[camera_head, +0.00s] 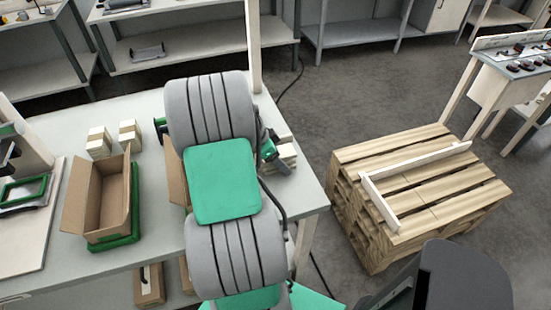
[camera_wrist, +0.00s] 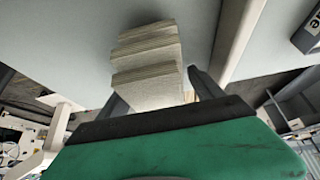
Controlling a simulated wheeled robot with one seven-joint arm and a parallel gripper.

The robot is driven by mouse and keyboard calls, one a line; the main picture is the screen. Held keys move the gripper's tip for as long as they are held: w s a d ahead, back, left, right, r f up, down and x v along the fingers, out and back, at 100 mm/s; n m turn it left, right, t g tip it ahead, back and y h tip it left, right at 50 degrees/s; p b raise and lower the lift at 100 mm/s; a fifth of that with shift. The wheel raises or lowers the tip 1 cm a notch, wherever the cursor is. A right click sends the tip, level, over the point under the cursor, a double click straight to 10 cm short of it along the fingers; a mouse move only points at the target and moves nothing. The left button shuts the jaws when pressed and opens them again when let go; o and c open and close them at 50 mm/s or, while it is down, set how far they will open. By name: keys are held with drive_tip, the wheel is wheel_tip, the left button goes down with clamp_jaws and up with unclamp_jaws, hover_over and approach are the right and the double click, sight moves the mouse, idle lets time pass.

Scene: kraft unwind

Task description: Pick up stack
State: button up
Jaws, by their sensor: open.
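A cream layered stack (camera_head: 286,153) is near the right edge of the grey table (camera_head: 318,192), partly hidden by my arm in the head view. In the wrist view the stack (camera_wrist: 148,58) shows several thin layers with darker gaps. My gripper (camera_wrist: 160,95) is open, with one dark finger at each side of the stack's near end. I cannot tell whether either finger touches it. In the head view my gripper (camera_head: 277,163) is beside the stack and mostly hidden by my arm. Two similar cream stacks, one left (camera_head: 98,143) and one right (camera_head: 130,134), stand farther left.
An open cardboard box (camera_head: 112,200) sits on a green base (camera_head: 115,242) left of my arm. Another box is partly hidden behind my arm. A white post (camera_head: 253,45) rises at the table's back edge. A wooden pallet (camera_head: 420,180) stands right, across a floor gap.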

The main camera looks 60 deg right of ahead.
drive_tip(key=shift+f+b, duration=0.25)
drive_tip(key=shift+b, duration=0.1)
drive_tip(key=shift+r, duration=0.15)
drive_tip(key=c, duration=1.6)
